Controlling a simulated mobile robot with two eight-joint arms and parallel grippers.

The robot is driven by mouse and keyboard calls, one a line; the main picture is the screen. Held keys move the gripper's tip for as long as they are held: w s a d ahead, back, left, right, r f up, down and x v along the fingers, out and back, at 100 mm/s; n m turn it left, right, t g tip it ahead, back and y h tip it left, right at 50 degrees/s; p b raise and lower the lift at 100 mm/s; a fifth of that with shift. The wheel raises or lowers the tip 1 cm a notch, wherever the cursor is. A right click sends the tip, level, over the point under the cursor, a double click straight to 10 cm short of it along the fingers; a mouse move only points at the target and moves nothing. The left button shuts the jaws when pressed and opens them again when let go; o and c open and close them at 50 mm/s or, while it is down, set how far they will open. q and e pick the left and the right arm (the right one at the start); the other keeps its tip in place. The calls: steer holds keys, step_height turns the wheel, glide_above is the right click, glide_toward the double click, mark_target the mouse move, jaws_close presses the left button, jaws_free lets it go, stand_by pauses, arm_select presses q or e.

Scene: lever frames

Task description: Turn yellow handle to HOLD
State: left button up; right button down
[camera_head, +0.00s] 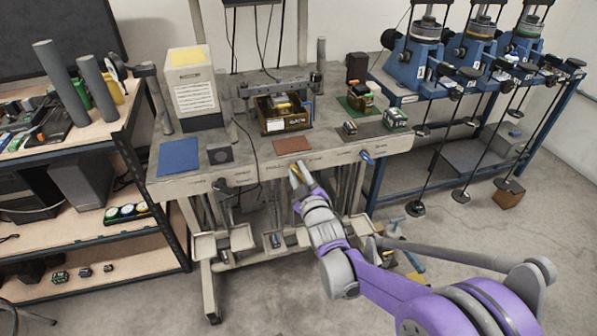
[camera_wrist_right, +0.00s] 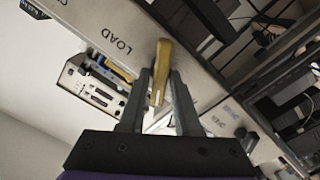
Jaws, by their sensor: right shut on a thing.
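The yellow handle (camera_wrist_right: 163,60) sits on the pale front rail of the bench, beside the printed word LOAD (camera_wrist_right: 117,40). It points down between the fingers in the right wrist view. In the head view it shows only as a small yellow bit (camera_head: 295,171) at my fingertips. My right gripper (camera_wrist_right: 160,88) is shut on the yellow handle, with one finger on each side of it. It also shows in the head view (camera_head: 299,176), at the front edge of the bench. I cannot read a HOLD mark in either view. My left gripper is not in view.
A blue handle (camera_head: 367,157) sits further right on the same rail. The bench top (camera_head: 235,180) carries a blue mat (camera_head: 178,157), a brown mat (camera_head: 292,145) and a box of parts (camera_head: 283,121). Shelves stand left; a blue rack (camera_head: 420,88) stands right.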

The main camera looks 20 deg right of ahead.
steer(key=shift+f+n, duration=0.1)
steer(key=shift+n, duration=0.7)
steer(key=c, duration=0.8)
jaws_free()
steer(key=shift+s, duration=0.1)
steer(key=s, duration=1)
steer(key=shift+s+d, duration=0.15)
steer(key=shift+s, duration=0.2)
